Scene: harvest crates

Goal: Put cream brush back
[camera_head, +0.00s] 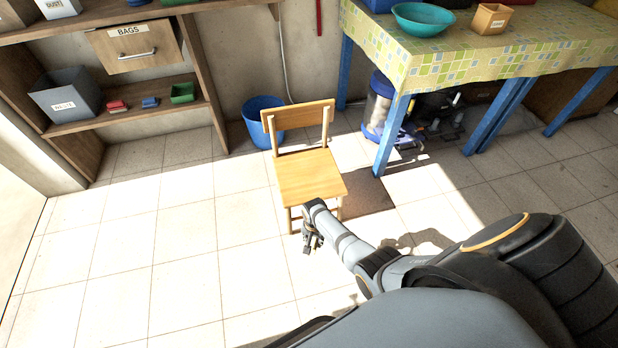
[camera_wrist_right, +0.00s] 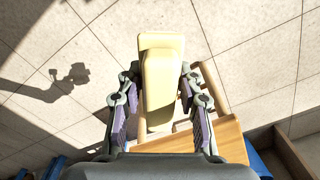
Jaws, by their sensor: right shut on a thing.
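My right gripper (camera_head: 311,241) is low in front of the wooden chair (camera_head: 310,177), near its front legs. In the right wrist view, the right gripper (camera_wrist_right: 160,106) is shut on the cream brush (camera_wrist_right: 161,78), a pale yellow block between the two fingers, reaching out past the fingertips. The brush is held over the tiled floor, and the chair (camera_wrist_right: 190,140) shows close behind it. The brush cannot be made out in the head view. My left gripper does not show.
A wooden shelf (camera_head: 150,118) at the left holds a grey bin (camera_head: 66,95), a red brush (camera_head: 117,107), a blue brush (camera_head: 150,102) and a green box (camera_head: 183,93). A blue bucket (camera_head: 262,121) stands behind the chair. A table (camera_head: 450,65) stands right. The left floor is clear.

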